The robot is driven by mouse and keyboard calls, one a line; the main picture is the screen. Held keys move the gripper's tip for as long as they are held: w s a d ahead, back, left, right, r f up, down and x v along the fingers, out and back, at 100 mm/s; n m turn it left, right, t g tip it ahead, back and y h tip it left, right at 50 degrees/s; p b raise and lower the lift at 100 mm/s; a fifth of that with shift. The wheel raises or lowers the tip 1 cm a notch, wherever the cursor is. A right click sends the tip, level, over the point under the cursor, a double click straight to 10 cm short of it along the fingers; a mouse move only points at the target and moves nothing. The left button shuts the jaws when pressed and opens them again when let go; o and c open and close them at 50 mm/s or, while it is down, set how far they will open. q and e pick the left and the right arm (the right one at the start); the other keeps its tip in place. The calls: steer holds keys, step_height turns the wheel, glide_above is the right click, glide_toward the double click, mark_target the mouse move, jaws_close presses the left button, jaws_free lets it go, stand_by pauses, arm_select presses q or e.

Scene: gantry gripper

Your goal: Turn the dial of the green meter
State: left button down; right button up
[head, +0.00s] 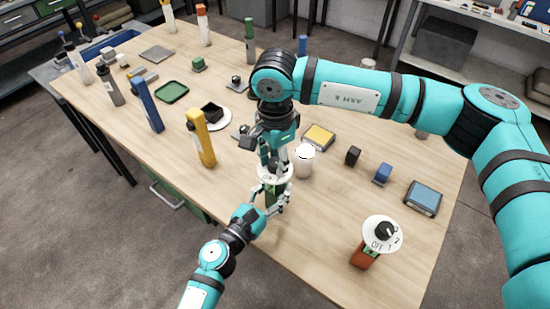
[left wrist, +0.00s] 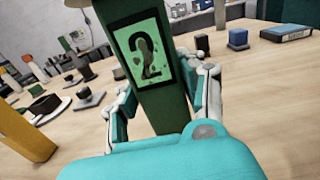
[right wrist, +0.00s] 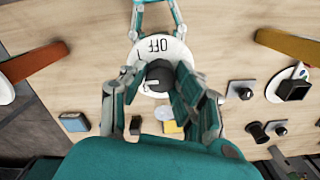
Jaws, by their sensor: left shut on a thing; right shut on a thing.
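The green meter (head: 271,194) stands upright near the table's front edge; its display in the left wrist view (left wrist: 148,57) shows a large dark 2. My left gripper (left wrist: 167,105) is shut around the meter's body from the front, one finger on each side. The meter's white dial plate (right wrist: 172,48), marked OFF, shows in the right wrist view with the dark dial knob (right wrist: 159,73) in its middle. My right gripper (right wrist: 160,88) comes down from above and is shut on this knob. In the head view my right gripper (head: 275,165) covers most of the dial.
A red meter (head: 367,257) with a white dial stands at the front right. A white cylinder (head: 304,161) stands close beside the green meter.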

jaws_close()
steer(key=m, duration=0.3)
steer(key=shift+m, duration=0.4)
steer(key=m, duration=0.4)
steer(key=shift+m, duration=0.3)
steer(key=m, duration=0.4)
steer(key=shift+w, duration=0.1)
steer(key=shift+m, duration=2.7)
